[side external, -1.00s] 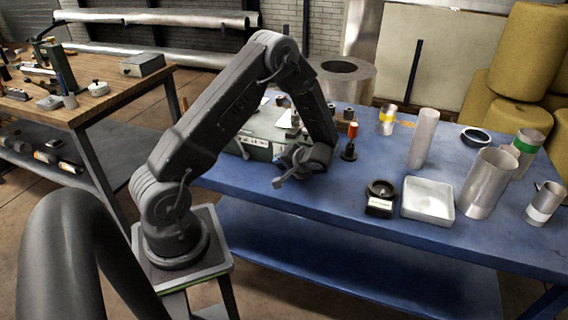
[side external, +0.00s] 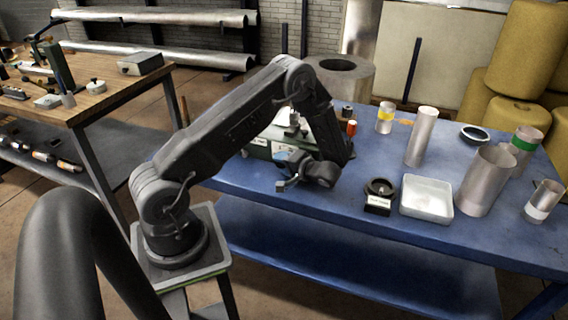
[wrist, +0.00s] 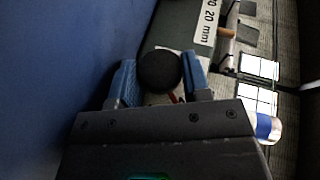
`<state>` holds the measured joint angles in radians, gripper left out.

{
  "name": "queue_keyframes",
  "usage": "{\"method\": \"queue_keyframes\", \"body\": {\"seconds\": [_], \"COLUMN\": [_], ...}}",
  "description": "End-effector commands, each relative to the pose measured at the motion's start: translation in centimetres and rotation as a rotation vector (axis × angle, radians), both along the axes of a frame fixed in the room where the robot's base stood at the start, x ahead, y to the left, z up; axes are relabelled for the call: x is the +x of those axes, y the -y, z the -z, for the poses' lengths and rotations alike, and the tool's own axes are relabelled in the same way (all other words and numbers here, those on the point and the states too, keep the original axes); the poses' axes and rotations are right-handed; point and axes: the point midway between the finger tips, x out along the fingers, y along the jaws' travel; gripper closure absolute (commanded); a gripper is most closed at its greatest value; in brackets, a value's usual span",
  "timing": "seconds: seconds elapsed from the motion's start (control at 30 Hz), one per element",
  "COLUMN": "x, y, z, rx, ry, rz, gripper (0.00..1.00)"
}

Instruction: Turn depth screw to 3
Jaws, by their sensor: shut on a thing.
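In the wrist view a dark round knob (wrist: 160,70), apparently the depth screw, sits between the two blue fingers of my gripper (wrist: 159,66). The gripper is shut on it. A label reading "20 mm" (wrist: 208,22) lies just beyond the knob, partly cut off by the picture edge; no pointer setting can be read. In the side view the green machine (side external: 258,150) stands on the blue table, with my wrist down at its near right end. My arm hides much of that end, and the knob cannot be made out there.
Several metal pipes, one tall (side external: 422,137) and one wide (side external: 486,181), stand farther right. The table's front edge is near my wrist.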

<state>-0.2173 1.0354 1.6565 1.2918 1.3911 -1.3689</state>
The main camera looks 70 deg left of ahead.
Motion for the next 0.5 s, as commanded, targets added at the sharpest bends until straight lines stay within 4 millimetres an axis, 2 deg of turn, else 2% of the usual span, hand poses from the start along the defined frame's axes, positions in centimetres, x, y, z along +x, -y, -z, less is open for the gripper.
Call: {"method": "queue_keyframes", "body": {"seconds": [0.17, 0.2, 0.43, 0.5], "x": [-0.29, -0.3, -0.16, -0.12], "y": [0.07, 0.06, 0.02, 0.02], "z": [0.02, 0.02, 0.02, 0.05], "rx": [0.0, 0.0, -0.001, -0.003], "ry": [-0.007, -0.007, -0.002, -0.001], "rz": [-0.008, -0.008, -0.005, -0.003], "gripper": [0.8, 0.53, 0.32, 0.32]}}
